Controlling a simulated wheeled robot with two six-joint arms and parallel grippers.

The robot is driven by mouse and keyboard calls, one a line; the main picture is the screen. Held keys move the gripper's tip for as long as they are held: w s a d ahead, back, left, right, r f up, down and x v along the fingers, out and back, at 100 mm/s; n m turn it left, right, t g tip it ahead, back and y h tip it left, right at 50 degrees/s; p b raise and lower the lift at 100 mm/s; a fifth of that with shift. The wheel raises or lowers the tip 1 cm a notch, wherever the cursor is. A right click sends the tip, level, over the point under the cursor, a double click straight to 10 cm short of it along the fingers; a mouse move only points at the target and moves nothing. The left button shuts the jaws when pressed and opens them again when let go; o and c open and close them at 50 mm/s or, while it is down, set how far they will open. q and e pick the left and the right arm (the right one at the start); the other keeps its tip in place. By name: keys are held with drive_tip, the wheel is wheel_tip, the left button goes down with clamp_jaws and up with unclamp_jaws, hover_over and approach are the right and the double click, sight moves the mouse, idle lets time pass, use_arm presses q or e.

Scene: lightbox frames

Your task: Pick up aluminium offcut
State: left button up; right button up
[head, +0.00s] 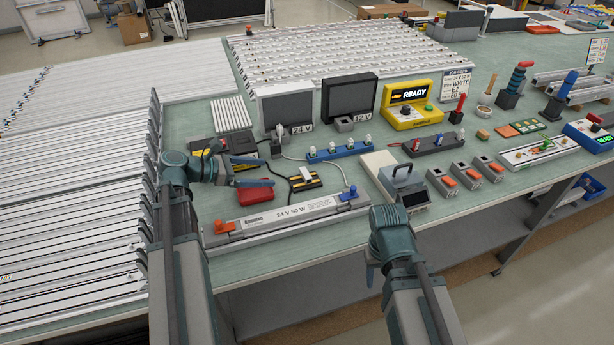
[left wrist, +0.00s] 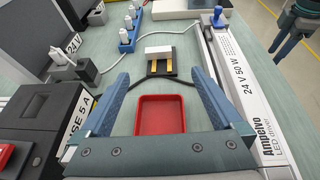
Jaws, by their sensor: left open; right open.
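A small pale silvery block (head: 306,173), which looks like the aluminium offcut, lies on a black and yellow holder (head: 305,184). In the left wrist view the block (left wrist: 158,52) sits on the holder (left wrist: 162,68), ahead of the fingertips. My left gripper (head: 270,172) is open and empty, its blue fingers apart, pointing at the holder from the left. In the left wrist view its fingers (left wrist: 160,82) spread on both sides of a red tray (left wrist: 161,98), short of the block. My right gripper (head: 372,272) is open at the table's front edge, mostly hidden by its arm.
A long 24 V 50 W LED driver (head: 290,214) lies in front of the holder. A blue socket strip (head: 338,151) and two dark monitors (head: 349,97) stand behind. Cables run beside the holder. A grey device (head: 410,195) stands right. Slatted panels (head: 75,200) fill the left.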

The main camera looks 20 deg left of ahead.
use_arm(q)
drive_tip(key=b, duration=0.3)
approach(303, 174)
drive_tip(key=x, duration=0.3)
drive_tip(key=shift+d, duration=0.25)
drive_tip(key=shift+w+d+f, duration=0.15)
drive_tip(key=shift+w+d, duration=0.2)
drive_tip(key=shift+d, duration=0.2)
drive_tip(key=b+x, duration=0.1)
drive_tip(key=x, duration=0.1)
drive_tip(key=b+x, duration=0.1)
drive_tip(key=x, duration=0.1)
drive_tip(key=shift+w+a+f, duration=0.1)
drive_tip(key=shift+w+f, duration=0.05)
drive_tip(key=shift+w, duration=0.15)
drive_tip(key=shift+w+d+f, duration=0.1)
drive_tip(key=shift+w+d, duration=0.2)
drive_tip(key=shift+d, duration=0.1)
drive_tip(key=shift+c, duration=0.3)
drive_tip(key=c, duration=1.3)
